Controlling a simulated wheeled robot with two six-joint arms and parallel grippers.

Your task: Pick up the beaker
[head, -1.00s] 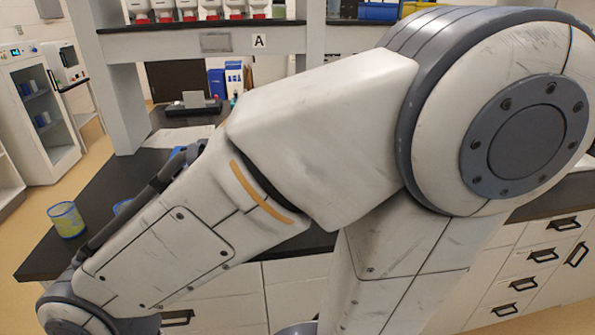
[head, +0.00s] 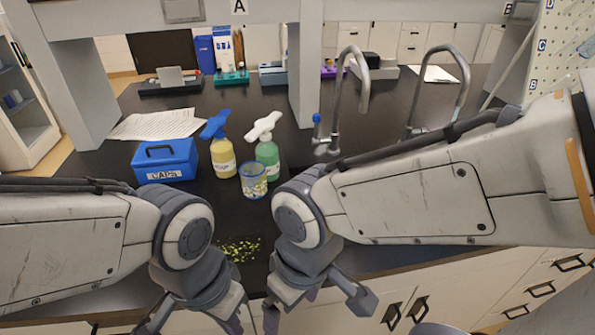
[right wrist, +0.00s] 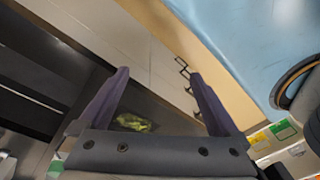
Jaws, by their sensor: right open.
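The beaker (head: 254,184) is a small clear cup with a blue rim and yellow specks. It stands upright on the dark bench in the head view, in front of a green bottle. My right gripper (head: 272,318) is low at the bench's front edge, nearer to me than the beaker and apart from it. In the right wrist view its two fingers (right wrist: 156,90) are spread with nothing between them. My left gripper (head: 232,325) is low beside it, cut off by the picture's bottom edge; its opening is not clear.
Yellow bits (head: 238,250) lie on the bench before the beaker. Taps (head: 345,95) rise at right. A post (head: 305,75) stands behind.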

